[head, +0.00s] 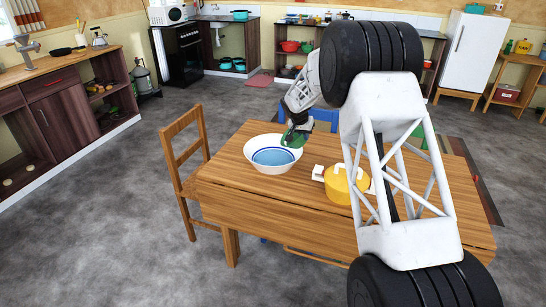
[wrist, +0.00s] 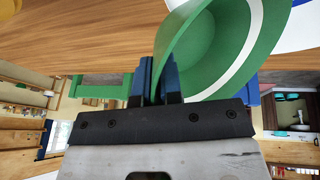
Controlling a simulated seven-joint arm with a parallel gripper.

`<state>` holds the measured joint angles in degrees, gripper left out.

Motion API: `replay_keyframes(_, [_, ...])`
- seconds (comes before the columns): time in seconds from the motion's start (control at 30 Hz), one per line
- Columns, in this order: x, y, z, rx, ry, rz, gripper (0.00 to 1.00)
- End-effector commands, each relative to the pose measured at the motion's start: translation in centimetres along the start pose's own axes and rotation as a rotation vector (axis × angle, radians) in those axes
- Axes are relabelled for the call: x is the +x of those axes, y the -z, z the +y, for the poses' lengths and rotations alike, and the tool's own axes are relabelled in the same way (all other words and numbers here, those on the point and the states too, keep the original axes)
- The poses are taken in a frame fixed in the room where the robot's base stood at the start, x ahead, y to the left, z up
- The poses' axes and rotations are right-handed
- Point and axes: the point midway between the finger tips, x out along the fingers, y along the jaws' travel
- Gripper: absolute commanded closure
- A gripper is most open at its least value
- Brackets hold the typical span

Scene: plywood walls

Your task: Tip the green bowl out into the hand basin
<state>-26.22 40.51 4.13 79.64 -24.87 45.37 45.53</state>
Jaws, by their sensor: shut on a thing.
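The green bowl (head: 294,139) hangs at the back right rim of the hand basin in the head view. The hand basin (head: 254,163) is white with a blue inside and stands on the wooden table. My gripper (wrist: 162,68) is shut on the bowl's wall, with a blue finger on each side. In the wrist view the green bowl (wrist: 205,45) fills the upper middle and shows a white band. It looks tilted; its contents cannot be made out. I cannot tell whether bowl and basin touch.
A yellow pot (head: 340,188) with white handles stands on the table (head: 270,205), right of the basin and close to my arm. A wooden chair (head: 184,150) stands at the table's left. The table's front left is bare.

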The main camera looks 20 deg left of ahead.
Motion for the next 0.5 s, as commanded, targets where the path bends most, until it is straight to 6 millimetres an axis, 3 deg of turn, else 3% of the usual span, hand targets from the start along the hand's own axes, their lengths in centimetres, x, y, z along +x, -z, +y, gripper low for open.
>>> replay_keyframes(0.5, [0.84,0.03,0.54,0.017,0.055,-0.03,1.0])
